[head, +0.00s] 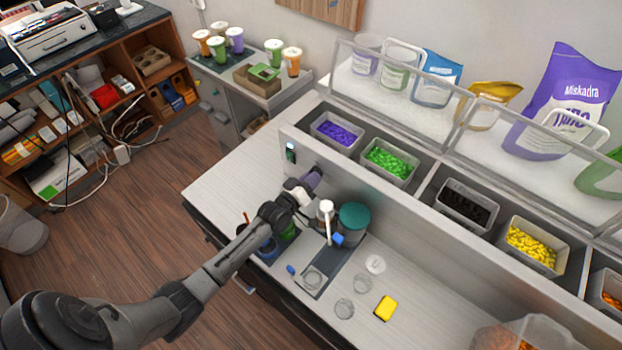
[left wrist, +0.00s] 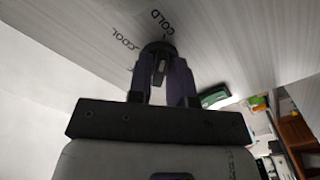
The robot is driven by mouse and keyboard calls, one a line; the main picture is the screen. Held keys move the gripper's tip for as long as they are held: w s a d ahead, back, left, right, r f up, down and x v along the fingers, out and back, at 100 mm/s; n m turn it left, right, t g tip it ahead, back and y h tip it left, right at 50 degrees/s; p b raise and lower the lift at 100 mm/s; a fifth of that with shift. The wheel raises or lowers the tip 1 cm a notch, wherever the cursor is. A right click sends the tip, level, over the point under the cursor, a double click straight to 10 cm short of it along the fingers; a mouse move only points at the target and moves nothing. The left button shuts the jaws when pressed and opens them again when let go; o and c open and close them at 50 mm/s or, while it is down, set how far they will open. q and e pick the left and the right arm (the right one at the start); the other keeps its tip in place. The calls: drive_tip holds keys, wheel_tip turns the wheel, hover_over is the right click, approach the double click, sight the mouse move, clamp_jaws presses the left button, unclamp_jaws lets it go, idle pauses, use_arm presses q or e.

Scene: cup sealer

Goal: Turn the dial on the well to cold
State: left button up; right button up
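The dial (left wrist: 158,52) is a dark round knob on the pale front wall of the well, seen in the left wrist view. The word COLD is printed beside its upper right and COOL to its left. Where its pointer sits is hard to tell. My left gripper (left wrist: 160,72) has its purple fingers on both sides of the dial and appears shut on it. In the head view, my left gripper (head: 314,178) is against the front wall of the well (head: 400,212), and the dial is hidden behind it. My right gripper is not in view.
Bins of purple (head: 338,133), green (head: 389,163), dark and yellow bits sit in the well. On the counter below are a teal-lidded jar (head: 353,218), a white-topped dispenser (head: 327,210), a yellow sponge (head: 386,308) and clear cups. A small switch (head: 291,153) is left of the gripper.

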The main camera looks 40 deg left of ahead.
use_arm(q)
drive_tip(key=o, duration=0.3)
drive_tip(key=s+b, duration=0.1)
drive_tip(key=s, duration=1.2)
drive_tip(key=shift+s+d+b, duration=0.15)
drive_tip(key=shift+s+b, duration=0.15)
drive_tip(key=shift+s, duration=0.1)
drive_tip(key=shift+d, duration=0.1)
drive_tip(key=s+d+r+m+g+h+p, duration=0.2)
drive_tip(key=s+d+m+g+p, duration=0.4)
drive_tip(key=s+d+g, duration=0.4)
drive_tip(key=s+d+r+m+g+p, duration=0.1)
drive_tip(key=s+r+m+g+p, duration=0.1)
drive_tip(key=s, duration=0.3)
drive_tip(key=s+d+r+m+g+y+p, duration=0.1)
drive_tip(key=s+d+r+m+g+p, duration=0.1)
drive_tip(key=s+r, duration=0.2)
drive_tip(key=shift+s, duration=1.2)
